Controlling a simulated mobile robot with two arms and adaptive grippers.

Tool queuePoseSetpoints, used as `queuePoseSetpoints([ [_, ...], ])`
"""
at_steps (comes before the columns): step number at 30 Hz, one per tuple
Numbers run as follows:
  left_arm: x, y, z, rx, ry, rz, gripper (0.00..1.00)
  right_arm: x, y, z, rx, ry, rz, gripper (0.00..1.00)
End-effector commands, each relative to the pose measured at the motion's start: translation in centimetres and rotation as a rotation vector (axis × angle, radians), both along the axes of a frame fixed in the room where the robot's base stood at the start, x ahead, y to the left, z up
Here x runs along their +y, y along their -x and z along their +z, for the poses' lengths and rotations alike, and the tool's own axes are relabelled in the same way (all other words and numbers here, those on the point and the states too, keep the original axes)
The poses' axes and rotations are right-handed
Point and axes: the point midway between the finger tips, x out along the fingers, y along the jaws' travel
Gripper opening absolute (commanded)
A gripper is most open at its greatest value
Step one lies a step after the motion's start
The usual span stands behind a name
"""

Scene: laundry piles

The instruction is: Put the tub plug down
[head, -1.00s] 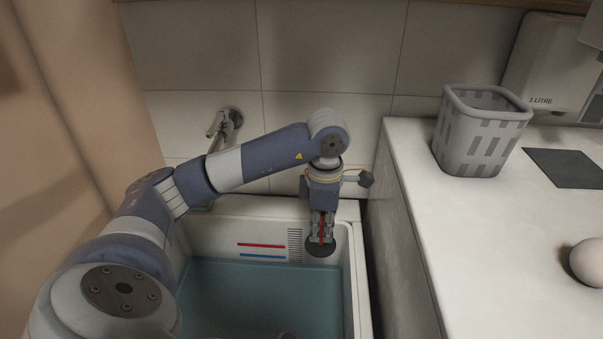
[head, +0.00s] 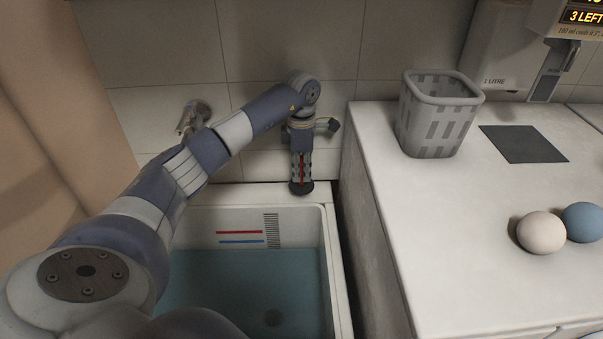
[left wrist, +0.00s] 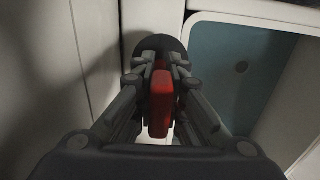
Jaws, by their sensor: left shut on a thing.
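The tub plug is a dark round disc (head: 301,187) with a red upright grip. My left gripper (head: 301,170) points down and is shut on the red grip, with the disc below its fingertips. In the head view the plug is at the back rim of the tub (head: 230,195), near its right corner. The left wrist view shows the red grip (left wrist: 160,100) between the fingers and part of the dark disc beyond. I cannot tell whether the disc touches the rim. My right gripper is not in view.
The tub holds blue water, with a dark round spot (head: 272,318) at its bottom. A tap (head: 194,118) is on the tiled wall behind. The white counter (head: 400,220) at the right bears a grey basket (head: 438,115), a dark mat (head: 523,144), a pale ball (head: 541,232) and a blue ball (head: 583,222).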

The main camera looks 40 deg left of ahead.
Motion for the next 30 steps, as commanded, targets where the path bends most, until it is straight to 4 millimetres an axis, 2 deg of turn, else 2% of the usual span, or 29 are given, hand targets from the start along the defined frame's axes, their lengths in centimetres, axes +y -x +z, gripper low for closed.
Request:
queuePoseSetpoints([
  [8, 0.8, -1.2, -0.3, 0.001, 0.0, -0.002, 0.0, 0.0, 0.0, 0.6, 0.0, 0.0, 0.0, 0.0],
  [15, 0.7, -1.1, -3.1, 0.005, 0.002, -0.001, 0.0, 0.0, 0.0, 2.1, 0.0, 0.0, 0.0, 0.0],
  [27, 0.8, -1.1, -4.2, 0.001, -0.002, -0.001, 0.0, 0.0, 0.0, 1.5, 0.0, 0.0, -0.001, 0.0],
  [28, 0.8, -1.1, -4.0, 0.001, -0.001, -0.001, 0.18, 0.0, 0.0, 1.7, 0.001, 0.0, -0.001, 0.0],
  [30, 0.8, -1.1, -4.0, 0.002, -0.001, -0.001, 0.31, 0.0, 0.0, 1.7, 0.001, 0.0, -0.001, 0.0],
])
